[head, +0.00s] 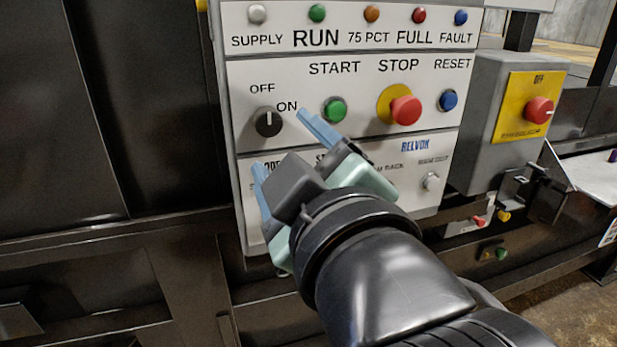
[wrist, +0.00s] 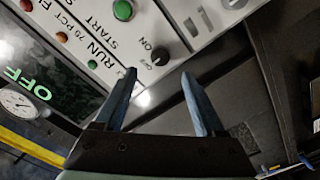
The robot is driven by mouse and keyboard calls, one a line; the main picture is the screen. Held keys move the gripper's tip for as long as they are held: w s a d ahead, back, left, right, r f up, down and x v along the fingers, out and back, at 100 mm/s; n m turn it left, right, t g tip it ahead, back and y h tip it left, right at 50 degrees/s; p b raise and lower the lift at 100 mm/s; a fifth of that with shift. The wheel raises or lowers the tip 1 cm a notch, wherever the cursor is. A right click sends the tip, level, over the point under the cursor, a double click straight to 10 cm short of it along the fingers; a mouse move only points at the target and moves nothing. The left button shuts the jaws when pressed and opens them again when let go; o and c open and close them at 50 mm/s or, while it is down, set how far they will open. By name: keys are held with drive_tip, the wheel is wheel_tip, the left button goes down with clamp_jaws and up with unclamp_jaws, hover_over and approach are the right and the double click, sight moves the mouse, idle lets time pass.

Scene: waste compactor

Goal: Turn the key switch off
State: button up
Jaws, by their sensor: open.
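A round black switch (head: 268,122) with a white pointer line sits at the left of the white control panel (head: 240,200), under the labels OFF and ON. Its pointer looks roughly upright in the head view. In the wrist view the black switch (wrist: 159,57) lies just beyond and between my fingertips. My gripper (head: 280,141) is open and empty, in front of the panel just below the switch. Its two blue fingers (wrist: 159,75) are spread and look apart from the switch. The gripper hides part of the lower panel row.
The green START button (head: 335,110), red STOP button (head: 405,109) and blue RESET button (head: 448,101) are right of the switch. A small silver knob (head: 431,181) is lower right. A grey box (head: 480,120) with a red button (head: 539,110) stands beside the panel.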

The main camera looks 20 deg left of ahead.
drive_tip(key=shift+b+v, duration=2.1)
drive_tip(key=shift+v, duration=0.45)
drive_tip(key=d+r+m+t+h+p, duration=0.3)
drive_tip(key=d+r+m+t+h, duration=0.1)
drive_tip(key=r+m, duration=0.4)
drive_tip(key=s+d+r+m+t+h+p, duration=0.1)
drive_tip(key=d+r+m+t+h+p, duration=0.3)
drive_tip(key=r+m+t+h, duration=0.2)
wheel_tip(320, 180, up, 5)
drive_tip(key=m+t, duration=0.2)
drive_tip(key=shift+d+f+t, duration=0.2)
drive_tip(key=shift+d+t, duration=0.1)
drive_tip(key=shift+s, duration=0.1)
